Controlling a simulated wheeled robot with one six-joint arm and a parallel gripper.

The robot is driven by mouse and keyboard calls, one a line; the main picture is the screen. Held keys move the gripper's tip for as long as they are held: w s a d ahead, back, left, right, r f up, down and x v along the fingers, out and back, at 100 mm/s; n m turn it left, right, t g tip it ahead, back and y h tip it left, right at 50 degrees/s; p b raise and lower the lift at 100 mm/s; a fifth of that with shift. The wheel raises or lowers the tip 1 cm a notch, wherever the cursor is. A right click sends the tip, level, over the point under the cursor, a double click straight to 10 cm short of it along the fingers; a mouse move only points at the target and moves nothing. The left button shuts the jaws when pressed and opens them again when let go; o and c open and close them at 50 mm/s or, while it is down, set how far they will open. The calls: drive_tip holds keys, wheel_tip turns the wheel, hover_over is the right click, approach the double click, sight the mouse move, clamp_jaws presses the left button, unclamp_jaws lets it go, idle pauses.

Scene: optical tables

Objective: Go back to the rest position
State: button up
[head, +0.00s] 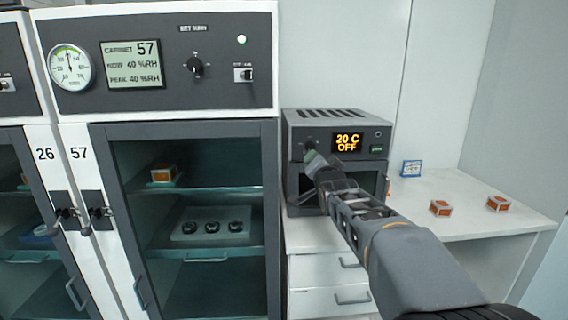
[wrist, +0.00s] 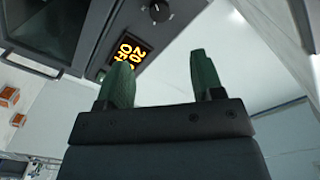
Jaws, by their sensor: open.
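My arm reaches forward from the lower right in the head view. My gripper (head: 312,160) is in front of the dark oven-like box (head: 300,133), near the knob on its left side. In the wrist view my gripper (wrist: 165,80) shows two green fingertips set apart with nothing between them. The box's orange display (head: 348,142) reads 20 C and OFF. It also shows, turned around, in the wrist view (wrist: 128,50). My arm hides part of the box's front. I cannot tell whether a fingertip touches the box.
Cabinet 57 (head: 272,190) stands left of the box, its glass door shut. The box stands on a white bench (head: 420,215) with drawers. Two orange-and-white boxes (head: 440,208) (head: 498,203) and a small blue-and-white sign (head: 411,168) are on the bench's right part.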

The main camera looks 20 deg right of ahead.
drive_tip(key=s+a+f+n+g+y+p, duration=0.15)
drive_tip(key=s+f+n+g, duration=0.45)
drive_tip(key=f, duration=0.7)
drive_tip(key=s+a+n+g+y+p, duration=0.1)
drive_tip(key=s+a+g+p, duration=0.3)
drive_tip(key=s, duration=0.6)
drive_tip(key=s+a+n+g+y+p, duration=0.1)
drive_tip(key=s+a+n+g+p, duration=0.2)
drive_tip(key=s, duration=0.7)
drive_tip(key=a+g+p, duration=0.1)
drive_tip(key=a+p, duration=0.1)
drive_tip(key=a, duration=0.1)
drive_tip(key=shift+s+n, duration=0.2)
drive_tip(key=shift+n, duration=0.2)
drive_tip(key=shift+f, duration=0.1)
drive_tip(key=shift+c, duration=0.2)
